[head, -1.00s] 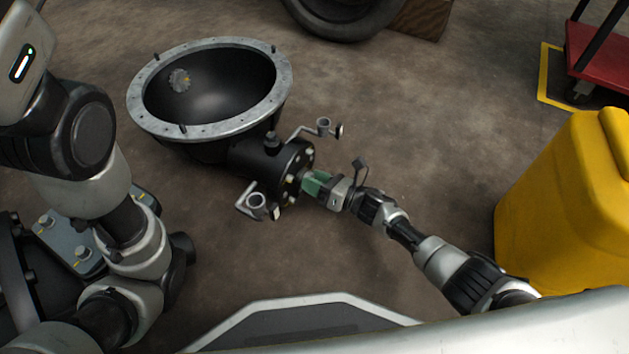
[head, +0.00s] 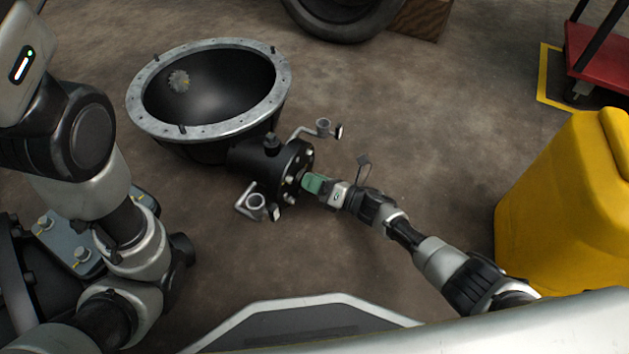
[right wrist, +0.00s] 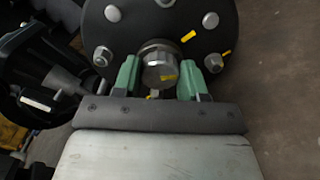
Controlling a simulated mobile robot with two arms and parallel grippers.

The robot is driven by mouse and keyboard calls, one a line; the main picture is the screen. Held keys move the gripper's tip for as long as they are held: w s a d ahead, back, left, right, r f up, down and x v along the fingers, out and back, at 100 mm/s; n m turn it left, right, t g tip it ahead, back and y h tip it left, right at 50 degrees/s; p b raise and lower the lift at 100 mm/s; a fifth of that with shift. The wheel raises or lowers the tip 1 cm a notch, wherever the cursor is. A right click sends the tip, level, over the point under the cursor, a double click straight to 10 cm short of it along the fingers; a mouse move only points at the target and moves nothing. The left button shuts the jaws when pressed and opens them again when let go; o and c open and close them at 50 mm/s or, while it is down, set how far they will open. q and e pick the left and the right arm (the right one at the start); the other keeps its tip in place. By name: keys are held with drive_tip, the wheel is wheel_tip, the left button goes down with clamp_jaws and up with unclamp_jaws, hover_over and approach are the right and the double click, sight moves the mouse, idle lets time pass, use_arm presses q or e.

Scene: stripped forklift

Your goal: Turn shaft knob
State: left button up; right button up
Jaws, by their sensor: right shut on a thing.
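A black housing with a wide bowl-shaped bell (head: 150,118) lies on the floor in the head view. Its round bolted end flange (head: 296,165) faces right; the flange also shows in the right wrist view (right wrist: 180,20). The silver shaft knob (right wrist: 158,68), with a yellow mark on its face, sticks out of the flange centre. My right gripper (head: 309,183) is at the flange, its green fingers (right wrist: 170,70) either side of the knob and shut on it. In the head view the fingers mostly hide the knob. My left arm is at the left; its gripper is out of view.
Two grey bracket arms with ring ends (head: 323,127) (head: 256,206) stick out beside the flange, close to my right gripper. A yellow canister (head: 565,205) stands at the right. A tyre (head: 345,18) and a red cart (head: 600,60) are farther back. Floor between is clear.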

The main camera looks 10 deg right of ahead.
drive_tip(key=o, duration=0.9)
drive_tip(key=shift+s+d+r+p, duration=0.1)
drive_tip(key=shift+s+d+p, duration=0.25)
drive_tip(key=shift+d, duration=0.1)
drive_tip(key=p+v, duration=0.4)
drive_tip(key=v, duration=0.4)
drive_tip(key=shift+s+d, duration=0.2)
drive_tip(key=shift+d, duration=0.1)
drive_tip(key=shift+s+d, duration=0.3)
drive_tip(key=shift+d, duration=0.1)
